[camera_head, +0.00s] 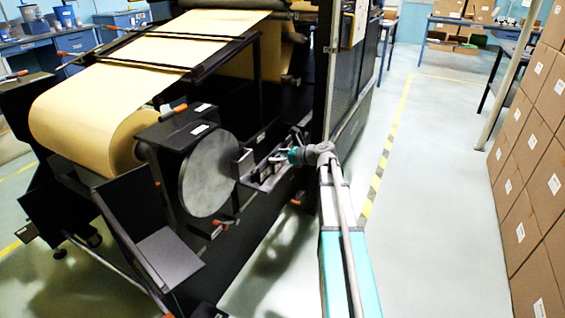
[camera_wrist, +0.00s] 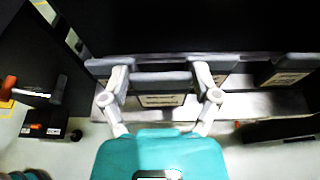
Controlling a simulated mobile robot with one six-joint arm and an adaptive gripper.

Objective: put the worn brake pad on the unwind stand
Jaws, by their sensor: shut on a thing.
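The unwind stand (camera_head: 180,150) is the dark machine frame holding a large kraft paper roll (camera_head: 75,110), with a round grey brake disc (camera_head: 207,175) on its near side. My gripper (camera_head: 284,158) is at a dark bracket (camera_head: 262,180) right of the disc. In the wrist view, my gripper (camera_wrist: 160,76) is shut on a dark grey brake pad (camera_wrist: 162,82) with a tan label on its lower face. The pad is at a pale metal ledge (camera_wrist: 255,103); I cannot tell whether it touches it. Wear on the pad is not visible.
Similar dark blocks stand on both sides of the held pad, one at the right (camera_wrist: 289,70). Stacked cartons (camera_head: 535,170) line the right side. Blue workbenches (camera_head: 45,45) stand at the back left. The floor (camera_head: 430,190) between machine and cartons is clear.

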